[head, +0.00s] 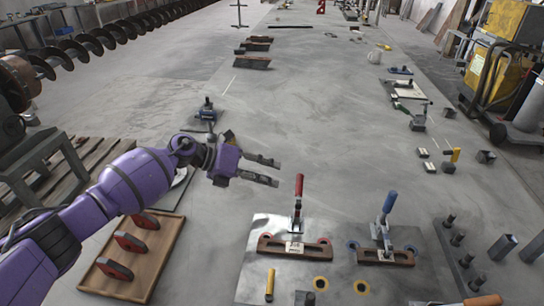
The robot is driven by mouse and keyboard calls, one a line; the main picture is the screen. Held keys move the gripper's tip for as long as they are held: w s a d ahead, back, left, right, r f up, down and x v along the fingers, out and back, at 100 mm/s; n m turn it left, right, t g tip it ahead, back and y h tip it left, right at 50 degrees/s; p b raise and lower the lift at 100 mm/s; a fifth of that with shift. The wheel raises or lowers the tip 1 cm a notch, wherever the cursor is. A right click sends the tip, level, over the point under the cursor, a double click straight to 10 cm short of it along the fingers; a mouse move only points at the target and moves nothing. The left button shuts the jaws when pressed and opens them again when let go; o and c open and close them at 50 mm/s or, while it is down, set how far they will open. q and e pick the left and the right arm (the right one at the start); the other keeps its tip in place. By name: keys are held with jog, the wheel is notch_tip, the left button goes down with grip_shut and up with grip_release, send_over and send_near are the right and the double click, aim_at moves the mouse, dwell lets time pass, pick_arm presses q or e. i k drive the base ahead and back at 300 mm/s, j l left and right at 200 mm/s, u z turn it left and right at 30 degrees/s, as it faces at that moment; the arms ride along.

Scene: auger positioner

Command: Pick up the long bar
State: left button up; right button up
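My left gripper (276,171) is in the middle of the head view, over the grey work surface (330,125). Its two fingers point right and are apart, with nothing between them. Several dark elongated pieces (252,63) lie at the far left of the surface, well beyond the gripper. A brown bar-like piece (273,246) sits under a red-handled clamp (298,190) on a metal plate, in front of the gripper. I cannot tell which piece is the long bar. My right gripper is not in view.
A blue-handled clamp (388,207) stands right of the red one. A wooden tray (128,283) with red-black pieces lies at lower left. Dark upright posts (457,238) stand at lower right. A large auger (100,40) is at upper left. The middle surface is mostly clear.

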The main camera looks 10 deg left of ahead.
aim_at(292, 249)
jog(key=k, duration=1)
